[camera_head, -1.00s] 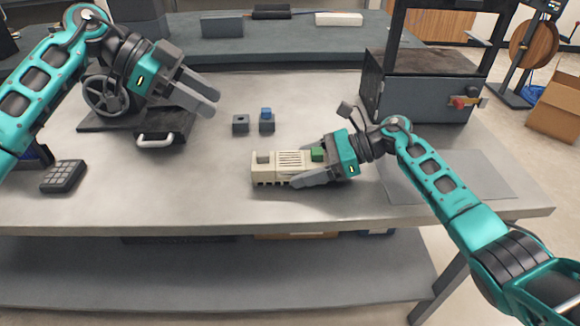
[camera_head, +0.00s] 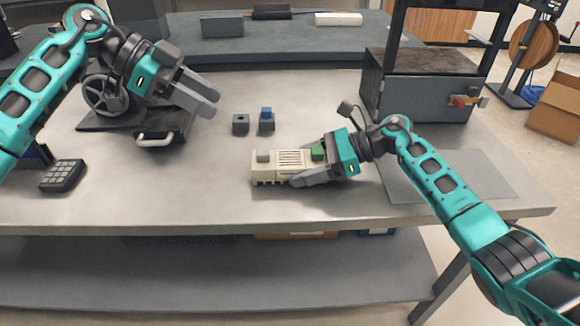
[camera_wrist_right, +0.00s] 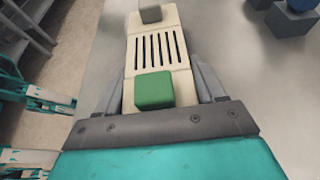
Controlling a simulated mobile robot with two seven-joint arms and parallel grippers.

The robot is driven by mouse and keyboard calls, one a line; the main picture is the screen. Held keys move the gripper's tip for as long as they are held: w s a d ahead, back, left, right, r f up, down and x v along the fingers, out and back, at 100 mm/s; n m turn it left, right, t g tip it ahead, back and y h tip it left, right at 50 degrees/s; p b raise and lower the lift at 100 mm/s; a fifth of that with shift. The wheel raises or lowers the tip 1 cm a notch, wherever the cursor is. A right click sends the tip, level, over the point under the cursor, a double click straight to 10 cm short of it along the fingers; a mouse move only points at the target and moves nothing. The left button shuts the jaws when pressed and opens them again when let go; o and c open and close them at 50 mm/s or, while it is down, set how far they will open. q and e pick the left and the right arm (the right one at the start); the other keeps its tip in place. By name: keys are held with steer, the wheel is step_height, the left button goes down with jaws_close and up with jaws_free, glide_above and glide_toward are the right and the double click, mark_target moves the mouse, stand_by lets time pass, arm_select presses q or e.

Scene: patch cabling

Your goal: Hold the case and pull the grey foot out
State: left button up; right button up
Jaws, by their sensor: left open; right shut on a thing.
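The cream case (camera_head: 290,167) lies on the table with slots in its top; it also shows in the right wrist view (camera_wrist_right: 157,50). A grey block, likely the grey foot (camera_head: 264,156), stands on the case's left end; in the wrist view it is at the top (camera_wrist_right: 150,14). A green block (camera_head: 319,153) sits on the case's right end, near my right gripper. My right gripper (camera_wrist_right: 160,78) is shut on the case, one finger along each side. My left gripper (camera_head: 208,102) is open and empty, above the table to the upper left of the case.
A dark grey block (camera_head: 240,124) and a block with a blue top (camera_head: 266,119) stand behind the case. A black keypad (camera_head: 63,176) lies at the left. A dark machine (camera_head: 425,90) stands at the back right.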

steer(key=shift+f, duration=0.15)
steer(key=o, duration=1.3)
steer(key=shift+o, duration=0.2)
